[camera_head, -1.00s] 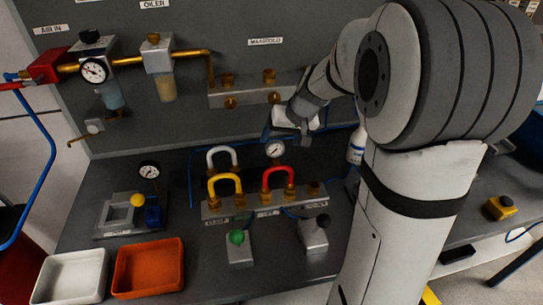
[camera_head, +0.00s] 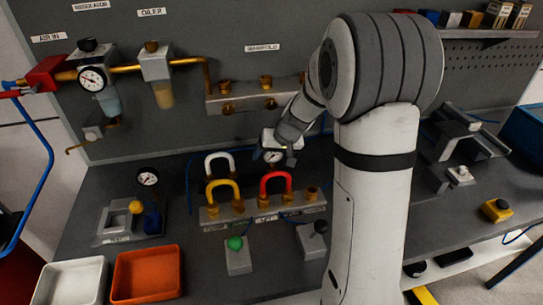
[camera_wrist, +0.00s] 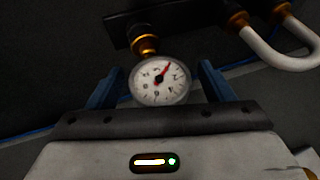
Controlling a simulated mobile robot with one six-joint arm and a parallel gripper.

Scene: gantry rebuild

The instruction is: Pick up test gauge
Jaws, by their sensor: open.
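A round gauge (camera_wrist: 160,82) with a white dial and a red needle sits between the fingers of my gripper (camera_wrist: 160,72) in the wrist view. It is joined to a brass fitting (camera_wrist: 145,45) on a dark block. The two blue fingers stand on either side of it, apart from it as far as I can see. In the head view the gauge (camera_head: 272,156) shows at the back of the bench, and my gripper (camera_head: 276,158) is right at it, partly covering it. My gripper is open.
Another gauge (camera_head: 148,177) stands on a fixture (camera_head: 130,222) at left, and one (camera_head: 92,79) is on the wall piping. White (camera_head: 72,285) and orange (camera_head: 147,275) trays are at front left.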

